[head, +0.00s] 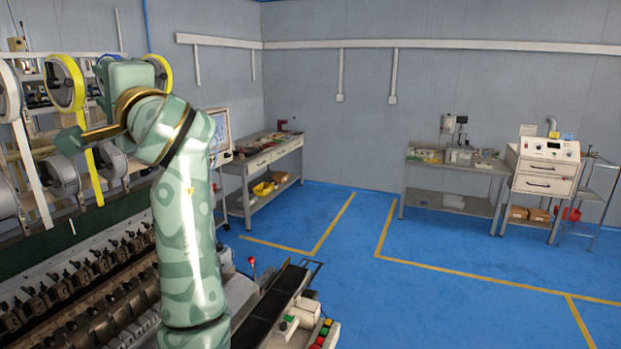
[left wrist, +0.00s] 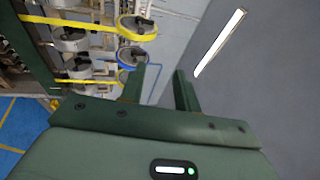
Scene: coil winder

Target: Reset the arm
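My left gripper (left wrist: 160,75) shows in the left wrist view with its two dark green fingers apart and nothing between them. The fingers point up in that picture, toward the grey wall. In the head view my green patterned left arm rises from the bottom and bends at the top, in front of the coil winder (head: 85,290). How the fingers stand is hard to make out there. My right gripper is in neither view.
Yellow-rimmed reels (head: 65,83) hang close to my raised left arm; reels (left wrist: 137,28) also show in the left wrist view. A workbench (head: 262,160) stands behind. A control box with buttons (head: 310,325) is at the lower middle. Blue floor (head: 350,270) is clear to the right.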

